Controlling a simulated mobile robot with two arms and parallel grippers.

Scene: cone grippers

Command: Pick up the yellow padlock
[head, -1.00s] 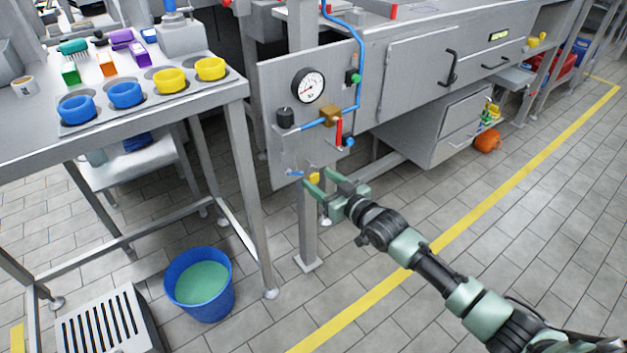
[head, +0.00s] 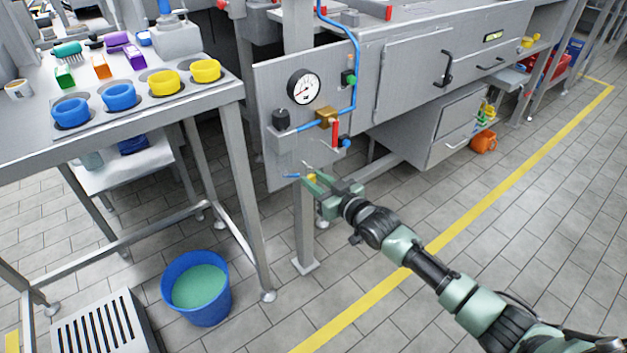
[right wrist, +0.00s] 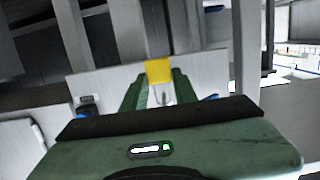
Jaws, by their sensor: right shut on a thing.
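The yellow padlock (right wrist: 159,71) sits between the tips of my right gripper (right wrist: 158,88) in the right wrist view, with part of its metal shackle showing below the yellow body. In the head view the padlock (head: 311,178) is a small yellow patch at the fingertips of my right gripper (head: 318,181), close to the lower part of the grey panel. The right gripper is shut on the padlock. I cannot tell whether the padlock still touches the panel. My left gripper is not in view.
The grey panel (head: 268,100) carries a gauge (head: 304,86), a blue pipe and a red-handled valve (head: 335,133). A table (head: 215,100) with blue and yellow rings stands at left. A blue bucket (head: 222,303) is on the floor. Open floor lies right of my arm.

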